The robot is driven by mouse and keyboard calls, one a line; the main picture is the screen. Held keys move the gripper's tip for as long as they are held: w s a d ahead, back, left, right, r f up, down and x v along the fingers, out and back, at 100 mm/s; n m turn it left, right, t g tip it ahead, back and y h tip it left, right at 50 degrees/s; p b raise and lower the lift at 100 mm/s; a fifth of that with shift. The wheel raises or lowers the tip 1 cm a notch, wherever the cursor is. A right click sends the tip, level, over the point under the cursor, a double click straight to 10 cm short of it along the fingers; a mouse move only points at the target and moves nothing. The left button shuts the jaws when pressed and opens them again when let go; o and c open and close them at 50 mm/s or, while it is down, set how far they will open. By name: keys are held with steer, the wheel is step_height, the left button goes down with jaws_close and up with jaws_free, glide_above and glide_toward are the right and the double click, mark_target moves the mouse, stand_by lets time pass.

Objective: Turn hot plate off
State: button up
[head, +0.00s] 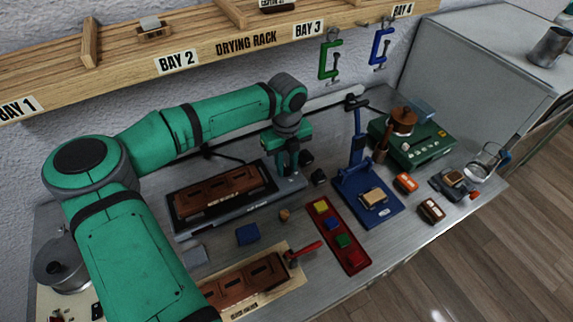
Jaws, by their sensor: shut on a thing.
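The hot plate (182,214) looks to be the flat dark unit with a grey front in the middle of the bench. A brown block with recesses (222,194) lies on it. My gripper (290,172) points down at the right end of this unit. Its jaws are shut on a small part there, seemingly the hot plate's knob. The jaws hide most of that part, and I cannot tell which way it is turned.
A blue stand (368,210), a red tray of coloured blocks (347,256) and a green unit with a brown pot (424,152) stand to the right. A wooden block on a sheet (245,282) lies in front. The drying rack (212,52) hangs behind.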

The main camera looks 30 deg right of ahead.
mark_target(286, 168)
steer(key=shift+w, duration=0.1)
stand_by(0.3)
steer(key=o, duration=1)
steer(key=shift+o, duration=0.2)
steer(key=shift+r, duration=0.1)
step_height(286, 168, up, 11)
steer(key=shift+f, duration=0.2)
